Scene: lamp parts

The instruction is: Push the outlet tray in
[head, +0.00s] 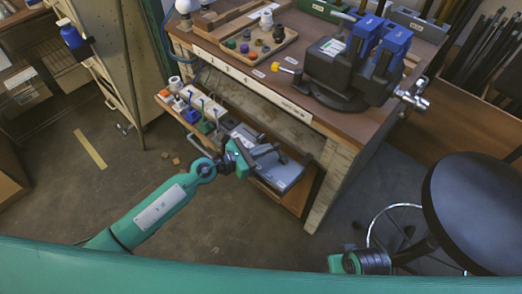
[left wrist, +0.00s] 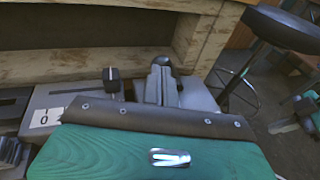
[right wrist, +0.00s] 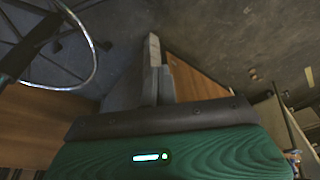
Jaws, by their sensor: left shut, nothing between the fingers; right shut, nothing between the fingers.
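The outlet tray (head: 183,122) is a long wooden shelf jutting out below the workbench top. It carries coloured plugs and blocks at its left end and a grey box with levers (head: 285,174) at its right end. My left gripper (head: 264,150) is over the right part of the tray, by the grey box, with its fingers together and empty. I cannot tell if it touches. In the left wrist view, its fingers (left wrist: 161,82) stand beside a black-knobbed lever (left wrist: 111,84). My right gripper (right wrist: 153,78) is shut and empty, away from the tray, above the floor.
The workbench top (head: 285,45) holds a dark vise (head: 338,68) with blue jaws and a wooden parts tray (head: 250,48). A round black stool (head: 478,205) stands at the right. The floor between is mostly clear.

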